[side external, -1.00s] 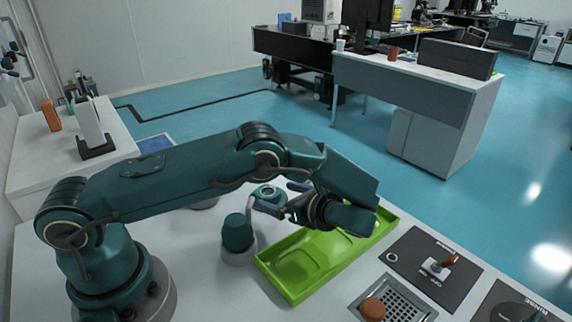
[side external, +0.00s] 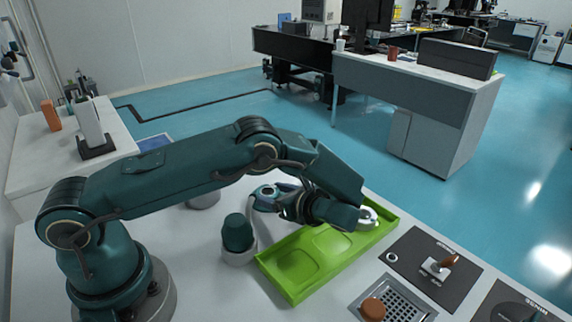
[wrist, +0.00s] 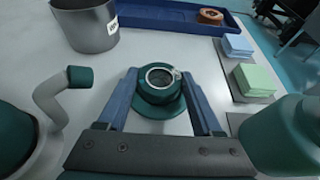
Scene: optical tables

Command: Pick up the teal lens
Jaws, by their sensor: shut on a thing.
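The teal lens (wrist: 160,84) is a short round teal piece with a clear ringed top. In the wrist view it sits between the two blue-grey fingers of my gripper (wrist: 162,98), which are shut on it. A wider teal disc lies below it; I cannot tell whether the two touch. In the side view my gripper (side external: 268,203) is low over the white table, behind the green tray, with the lens (side external: 267,191) at its fingers. My arm's wrist overhangs the tray.
A teal cylinder on a grey base (side external: 238,236) stands close in front of my gripper. The green tray (side external: 298,270) is right of it. The wrist view shows a grey cup (wrist: 92,27), blue tray (wrist: 170,20), blue stack (wrist: 237,46) and green stack (wrist: 254,78).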

